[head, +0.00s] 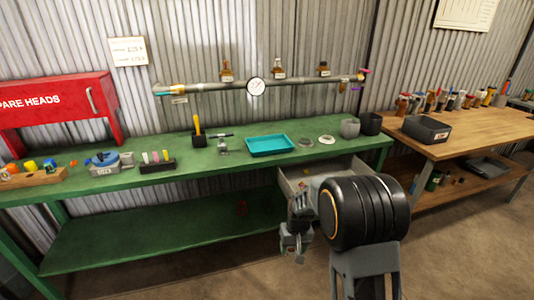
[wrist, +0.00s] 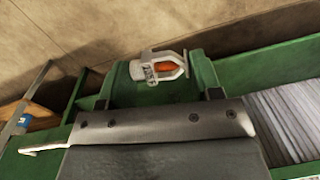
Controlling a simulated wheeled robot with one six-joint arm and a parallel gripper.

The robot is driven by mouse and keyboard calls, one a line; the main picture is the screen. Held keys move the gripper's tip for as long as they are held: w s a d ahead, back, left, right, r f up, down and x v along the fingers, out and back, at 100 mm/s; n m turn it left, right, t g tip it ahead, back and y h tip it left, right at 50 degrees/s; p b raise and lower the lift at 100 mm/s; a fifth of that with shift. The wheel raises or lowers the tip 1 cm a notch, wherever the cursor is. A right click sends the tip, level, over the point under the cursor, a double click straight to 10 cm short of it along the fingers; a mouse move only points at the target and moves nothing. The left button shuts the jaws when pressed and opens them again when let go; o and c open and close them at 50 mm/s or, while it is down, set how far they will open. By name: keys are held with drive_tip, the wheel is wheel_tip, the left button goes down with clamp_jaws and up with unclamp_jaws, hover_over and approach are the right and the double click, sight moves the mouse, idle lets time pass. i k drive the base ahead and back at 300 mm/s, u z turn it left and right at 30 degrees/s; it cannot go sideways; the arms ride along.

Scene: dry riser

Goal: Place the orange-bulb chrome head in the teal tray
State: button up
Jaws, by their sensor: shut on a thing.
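The orange-bulb chrome head (wrist: 168,66) shows at the upper middle of the wrist view, lying sideways, its orange bulb inside a pale metal frame. My gripper (head: 293,243) is low in front of the green bench in the head view, and is shut on the head; the exact contact is hard to see. I cannot make the head out in the head view. The teal tray (head: 270,144) lies flat on the green bench, up and left of my gripper. It looks empty.
An open grey drawer (head: 291,181) juts from the bench just above my gripper. Near the tray are a white disc (head: 326,140), grey cups (head: 350,128) and a small metal piece (head: 223,149). A red spare-heads box (head: 58,110) stands left, a wooden table (head: 470,132) right.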

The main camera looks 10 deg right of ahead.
sight(263, 149)
drive_tip(key=k, duration=0.3)
drive_tip(key=u, duration=1.5)
drive_tip(key=i, duration=1.25)
drive_tip(key=z, duration=0.35)
